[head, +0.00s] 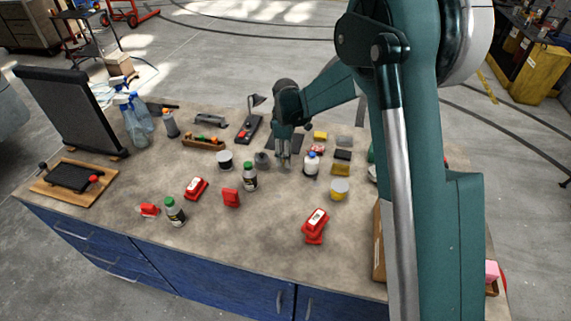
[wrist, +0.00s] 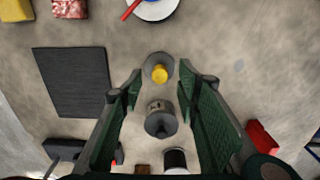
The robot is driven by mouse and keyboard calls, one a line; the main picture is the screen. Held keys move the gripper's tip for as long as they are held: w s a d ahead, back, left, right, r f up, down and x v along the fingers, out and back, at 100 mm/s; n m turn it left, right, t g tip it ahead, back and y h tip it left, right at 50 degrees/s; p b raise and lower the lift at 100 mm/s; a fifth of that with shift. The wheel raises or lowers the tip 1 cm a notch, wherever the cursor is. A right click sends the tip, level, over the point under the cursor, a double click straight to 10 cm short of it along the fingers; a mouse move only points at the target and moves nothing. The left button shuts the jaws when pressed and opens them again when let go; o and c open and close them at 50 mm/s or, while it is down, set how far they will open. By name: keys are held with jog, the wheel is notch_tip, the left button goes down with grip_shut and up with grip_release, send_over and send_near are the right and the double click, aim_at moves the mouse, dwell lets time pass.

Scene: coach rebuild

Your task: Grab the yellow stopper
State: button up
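The yellow stopper (wrist: 160,74) sits on a round grey piece (wrist: 151,61) in the wrist view. My gripper (wrist: 160,84) is open, with its green fingers spread to either side. The stopper lies in line with the gap near the fingertips, with clear space on both sides. A grey cylinder (wrist: 160,120) also shows between the fingers, nearer the bottom of the picture. In the head view, my gripper (head: 283,160) points down over the bench, and I cannot make out the stopper there.
A dark mat (wrist: 72,82) lies left of the fingers in the wrist view. In the head view, a white bottle (head: 311,165) stands right of my gripper and a green-capped bottle (head: 250,178) in front. The bench (head: 270,240) has bare room at the front.

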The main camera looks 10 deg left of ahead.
jog(key=shift+f, duration=1.85)
jog(key=shift+c, duration=0.6)
jog(key=c, duration=0.7)
